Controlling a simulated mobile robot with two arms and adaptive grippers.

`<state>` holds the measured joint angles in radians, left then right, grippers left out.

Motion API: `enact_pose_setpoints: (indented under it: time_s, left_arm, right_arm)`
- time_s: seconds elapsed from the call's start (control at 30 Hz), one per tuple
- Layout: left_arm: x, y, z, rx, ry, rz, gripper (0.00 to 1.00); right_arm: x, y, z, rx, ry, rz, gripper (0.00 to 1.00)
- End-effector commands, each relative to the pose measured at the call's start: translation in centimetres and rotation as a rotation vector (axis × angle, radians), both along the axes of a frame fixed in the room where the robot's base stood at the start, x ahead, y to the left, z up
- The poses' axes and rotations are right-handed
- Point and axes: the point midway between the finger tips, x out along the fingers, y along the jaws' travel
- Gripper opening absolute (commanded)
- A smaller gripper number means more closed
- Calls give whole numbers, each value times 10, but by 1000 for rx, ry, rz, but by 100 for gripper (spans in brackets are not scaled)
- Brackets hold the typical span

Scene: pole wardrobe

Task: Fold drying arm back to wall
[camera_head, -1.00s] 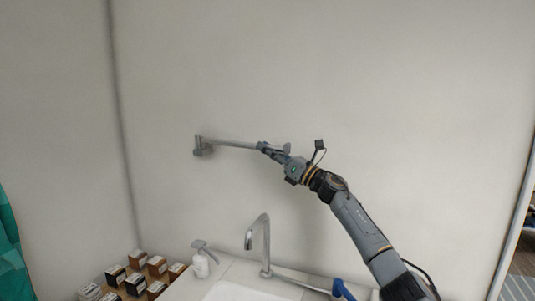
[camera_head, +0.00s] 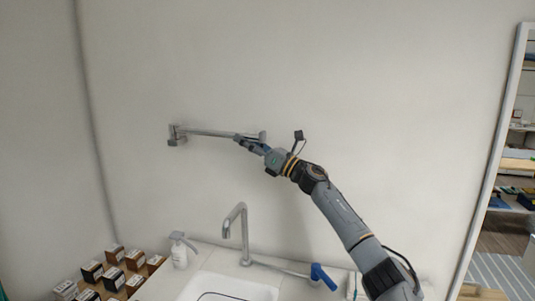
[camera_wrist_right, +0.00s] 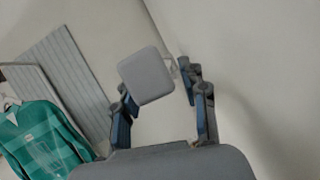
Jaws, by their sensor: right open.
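The drying arm (camera_head: 212,133) is a grey bar on a wall bracket (camera_head: 177,135) above the sink. It reaches right from the bracket and appears close to the wall, though its exact gap from the wall is hard to tell. My right gripper (camera_head: 246,143) is at its free right end. In the right wrist view, the grey square end (camera_wrist_right: 147,76) of the drying arm shows between the open fingers of my right gripper (camera_wrist_right: 158,88). Contact cannot be told. The rest of the bar is mostly hidden behind that end. My left gripper is not in view.
Below are a tap (camera_head: 241,232), a sink (camera_head: 232,285), a white spray bottle (camera_head: 180,252) and several small boxes (camera_head: 92,271). A blue-handled tool (camera_head: 322,275) lies on the counter. A green garment (camera_wrist_right: 42,138) hangs at left. The wall above is clear.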

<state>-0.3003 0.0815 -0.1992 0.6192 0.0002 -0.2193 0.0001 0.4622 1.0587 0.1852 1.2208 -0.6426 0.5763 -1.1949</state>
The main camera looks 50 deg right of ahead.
Motion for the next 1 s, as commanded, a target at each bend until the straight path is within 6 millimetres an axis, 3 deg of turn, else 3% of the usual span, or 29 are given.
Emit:
enact_pose_setpoints:
  time_s: [0.6, 1.0]
  left_arm:
    - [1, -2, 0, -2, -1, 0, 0]
    - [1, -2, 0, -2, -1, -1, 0]
  right_arm:
    - [-81, -15, -35, 0, 3, 2, 43]
    - [-92, -17, -37, -3, 0, 1, 43]
